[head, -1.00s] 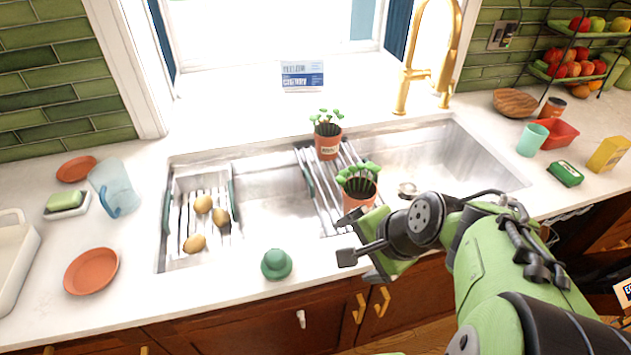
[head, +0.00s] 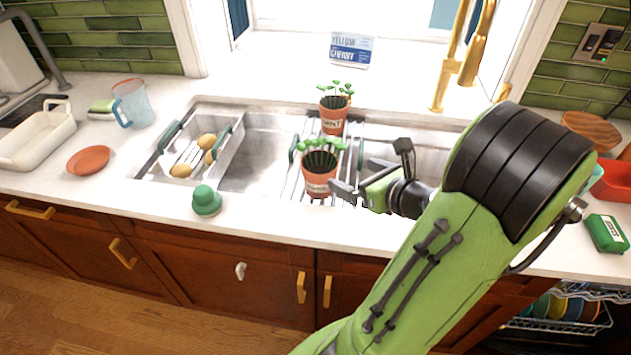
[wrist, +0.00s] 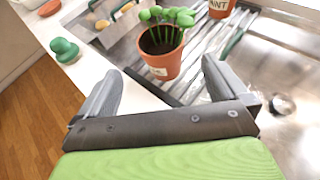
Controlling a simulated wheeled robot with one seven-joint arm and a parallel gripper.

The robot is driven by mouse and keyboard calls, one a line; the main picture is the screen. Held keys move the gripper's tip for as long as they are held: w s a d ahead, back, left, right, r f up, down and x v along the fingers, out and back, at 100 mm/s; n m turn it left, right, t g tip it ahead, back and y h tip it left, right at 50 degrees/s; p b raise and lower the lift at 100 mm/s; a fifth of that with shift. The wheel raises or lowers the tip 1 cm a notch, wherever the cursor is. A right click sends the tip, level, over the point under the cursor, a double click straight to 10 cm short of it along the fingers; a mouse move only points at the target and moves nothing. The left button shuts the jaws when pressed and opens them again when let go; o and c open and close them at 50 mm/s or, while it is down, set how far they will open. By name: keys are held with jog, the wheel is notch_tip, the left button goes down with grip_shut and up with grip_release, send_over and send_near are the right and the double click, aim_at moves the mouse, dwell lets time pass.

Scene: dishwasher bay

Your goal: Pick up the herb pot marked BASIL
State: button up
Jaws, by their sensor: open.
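Two terracotta herb pots stand upright on the rack over the sink. The nearer pot (head: 319,183) has broad green leaves and a pale label too small for me to read; it also shows in the wrist view (wrist: 159,66). The farther pot (head: 332,124) reads MINT; only its lower part (wrist: 221,6) shows at the top of the wrist view. My gripper (head: 370,168) is open and empty, just right of the nearer pot. In the wrist view, my gripper's fingers (wrist: 160,82) are spread, with the nearer pot just beyond and between their tips.
A green knobbed object (head: 206,201) sits on the counter's front edge, left of the pots. A colander (head: 215,150) with potatoes is at the left of the sink. A gold faucet (head: 465,70) stands behind right. The right basin (wrist: 290,70) looks open.

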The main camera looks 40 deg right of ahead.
aim_at(310, 158)
jog(key=b+x, duration=0.1)
jog(key=x, duration=0.6)
jog(key=b+x, duration=0.2)
jog(key=x, duration=0.5)
jog(key=shift+w+f, duration=0.2)
jog(key=shift+f, duration=0.15)
jog(key=shift+s+r, duration=0.1)
jog(key=shift+c, duration=0.6)
jog(key=c, duration=1.2)
jog(key=shift+c, duration=0.3)
jog(key=shift+r, duration=0.1)
